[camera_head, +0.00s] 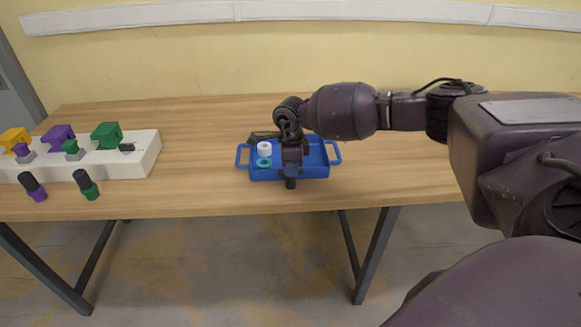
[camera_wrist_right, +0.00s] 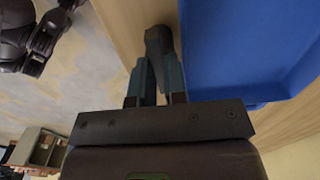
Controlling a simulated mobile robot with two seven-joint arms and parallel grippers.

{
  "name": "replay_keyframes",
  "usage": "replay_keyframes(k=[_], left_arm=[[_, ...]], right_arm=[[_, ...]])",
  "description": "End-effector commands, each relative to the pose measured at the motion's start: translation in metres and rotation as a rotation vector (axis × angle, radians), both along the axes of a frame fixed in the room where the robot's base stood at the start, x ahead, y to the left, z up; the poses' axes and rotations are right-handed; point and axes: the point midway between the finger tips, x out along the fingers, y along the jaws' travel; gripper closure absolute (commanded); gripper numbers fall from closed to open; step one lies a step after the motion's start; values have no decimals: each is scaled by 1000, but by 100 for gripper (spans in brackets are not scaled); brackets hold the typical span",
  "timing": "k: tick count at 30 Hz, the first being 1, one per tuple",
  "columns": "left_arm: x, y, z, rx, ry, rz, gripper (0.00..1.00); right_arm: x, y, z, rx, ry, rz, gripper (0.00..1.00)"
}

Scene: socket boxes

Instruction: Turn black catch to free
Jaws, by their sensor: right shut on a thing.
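A small black piece (camera_head: 127,147), which may be the black catch, lies on the right end of the long white box (camera_head: 148,150), beside the green socket (camera_head: 106,134). My right gripper (camera_head: 291,170) is at the front of the blue tray, well to the right of the box. It is shut on a dark grey rounded piece (camera_wrist_right: 156,42), which shows between its fingers in the wrist view. The piece's lower end (camera_head: 290,183) shows below the gripper in the head view. My left gripper is in neither view.
The blue tray (camera_head: 318,171) holds a white ring (camera_head: 264,149) and a teal ring (camera_head: 264,163). Purple (camera_head: 58,136) and orange (camera_head: 14,138) sockets stand along the box. Black-and-purple (camera_head: 33,187) and black-and-green (camera_head: 87,184) plugs are at its front. Table between box and tray is clear.

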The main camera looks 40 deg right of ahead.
Motion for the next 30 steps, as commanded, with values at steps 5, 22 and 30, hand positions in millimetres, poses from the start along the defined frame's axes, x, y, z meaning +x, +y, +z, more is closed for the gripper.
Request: replay_keyframes(k=[5, 22, 30], left_arm=[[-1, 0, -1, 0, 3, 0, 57], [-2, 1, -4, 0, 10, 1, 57], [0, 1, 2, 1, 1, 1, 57]], right_arm=[[0, 0, 0, -1, 1, 3, 100], [0, 0, 3, -1, -1, 1, 62], [1, 0, 40, 1, -5, 1, 62]])
